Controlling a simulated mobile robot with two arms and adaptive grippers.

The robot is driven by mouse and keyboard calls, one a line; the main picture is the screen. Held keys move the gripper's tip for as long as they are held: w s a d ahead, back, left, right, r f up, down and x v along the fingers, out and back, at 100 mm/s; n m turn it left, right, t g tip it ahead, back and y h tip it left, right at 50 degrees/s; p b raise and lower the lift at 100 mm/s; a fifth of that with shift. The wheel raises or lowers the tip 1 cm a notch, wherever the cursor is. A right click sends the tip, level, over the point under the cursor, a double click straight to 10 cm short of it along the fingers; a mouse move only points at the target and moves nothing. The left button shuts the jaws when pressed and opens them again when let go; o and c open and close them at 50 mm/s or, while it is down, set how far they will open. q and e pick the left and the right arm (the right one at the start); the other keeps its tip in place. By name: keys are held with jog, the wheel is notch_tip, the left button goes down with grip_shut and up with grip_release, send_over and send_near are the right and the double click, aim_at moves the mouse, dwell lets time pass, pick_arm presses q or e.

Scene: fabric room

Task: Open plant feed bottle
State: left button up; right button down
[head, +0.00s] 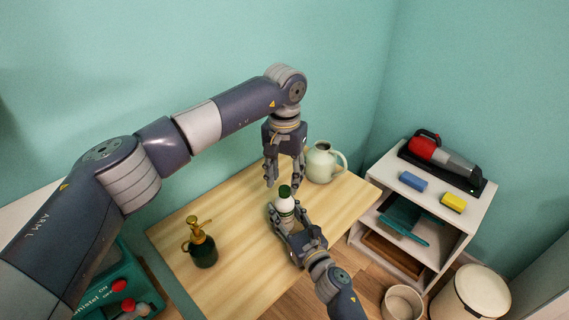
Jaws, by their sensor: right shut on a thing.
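The plant feed bottle (285,204) is white with a dark green cap (284,191). It stands upright at the right part of the wooden table (240,220). My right gripper (284,221) comes from the lower right and is shut on the bottle's body. My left gripper (284,180) points down from above, with its fingers apart and nothing seen between them. Its fingertips are close above the cap; whether they touch it cannot be told.
A dark green sprayer with a brass top (201,245) stands on the table at left. A pale green watering jug (322,163) stands behind the bottle. A white shelf unit (385,180) holds a red handheld vacuum (440,155) and blue and yellow sponges. Bins stand at lower right.

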aim_at(285, 191)
pick_arm(q)
jog(key=shift+f, duration=1.35)
grip_shut()
